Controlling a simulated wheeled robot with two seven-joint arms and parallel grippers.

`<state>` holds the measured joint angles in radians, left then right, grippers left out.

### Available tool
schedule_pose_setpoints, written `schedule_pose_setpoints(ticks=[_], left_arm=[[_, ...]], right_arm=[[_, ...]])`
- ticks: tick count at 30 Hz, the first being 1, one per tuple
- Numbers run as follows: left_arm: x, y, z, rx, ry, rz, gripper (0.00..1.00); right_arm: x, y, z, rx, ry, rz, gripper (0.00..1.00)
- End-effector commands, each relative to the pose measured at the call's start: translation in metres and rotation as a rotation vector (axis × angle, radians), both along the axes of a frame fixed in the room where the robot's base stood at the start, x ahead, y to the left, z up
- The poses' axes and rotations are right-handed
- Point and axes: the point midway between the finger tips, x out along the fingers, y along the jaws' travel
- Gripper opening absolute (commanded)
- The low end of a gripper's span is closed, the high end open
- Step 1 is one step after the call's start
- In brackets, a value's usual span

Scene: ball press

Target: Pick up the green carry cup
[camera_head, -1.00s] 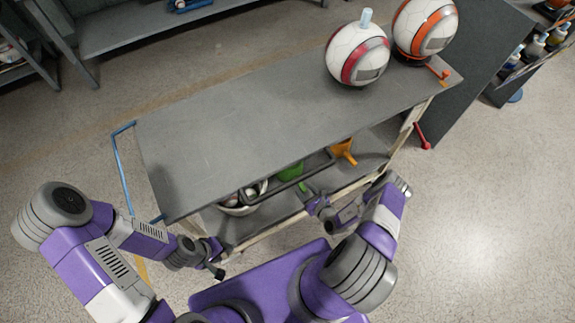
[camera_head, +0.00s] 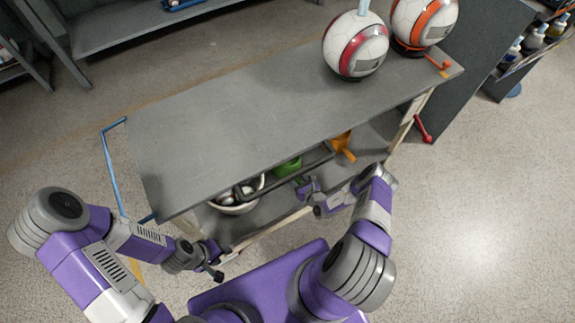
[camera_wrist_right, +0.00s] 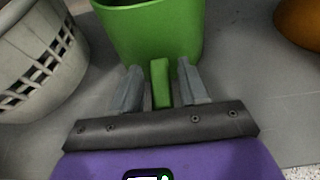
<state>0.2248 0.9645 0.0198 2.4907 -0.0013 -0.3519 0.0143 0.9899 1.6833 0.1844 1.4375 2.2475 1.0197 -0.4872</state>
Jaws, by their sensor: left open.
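The green carry cup (camera_head: 287,167) is on the cart's lower shelf, partly hidden by the tabletop and a dark rail in the head view. In the right wrist view the cup (camera_wrist_right: 150,32) shows large at the top, with its upright green handle (camera_wrist_right: 160,85) toward me. My right gripper (camera_wrist_right: 160,72) is open, one finger on each side of the handle, with a narrow gap showing on both sides. In the head view this gripper (camera_head: 303,185) is at the shelf's front beside the cup. My left gripper (camera_head: 217,265) is open and empty, left of the cart's front.
A white basket (camera_wrist_right: 35,60) with balls stands left of the cup, and an orange object (camera_head: 342,147) is to its right. The grey tabletop (camera_head: 240,125) overhangs the shelf. Two large balls (camera_head: 355,45) (camera_head: 424,18) sit at its right end.

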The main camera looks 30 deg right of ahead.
Motion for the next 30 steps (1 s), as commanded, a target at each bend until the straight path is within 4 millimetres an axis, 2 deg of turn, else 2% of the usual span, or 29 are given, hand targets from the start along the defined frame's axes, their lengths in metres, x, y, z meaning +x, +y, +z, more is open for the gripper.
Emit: schedule_pose_setpoints(ticks=[1,8,15,19,30], left_arm=[[0.000,0.000,0.000,0.000,0.000,0.000,0.43],[0.000,0.000,0.000,0.000,0.000,0.000,0.43],[0.000,0.000,0.000,0.000,0.000,0.000,0.43],[0.000,0.000,0.007,0.000,0.000,0.000,0.43],[0.000,0.000,0.046,0.000,0.000,0.000,0.43]], right_arm=[[0.000,0.000,0.000,0.000,0.000,0.000,0.35],[0.000,0.000,0.000,0.000,0.000,0.000,0.00],[0.000,0.000,0.001,-0.001,-0.001,0.000,0.00],[0.000,-0.001,0.010,-0.001,-0.001,0.000,0.00],[0.000,-0.001,0.080,-0.001,-0.002,0.002,0.00]])
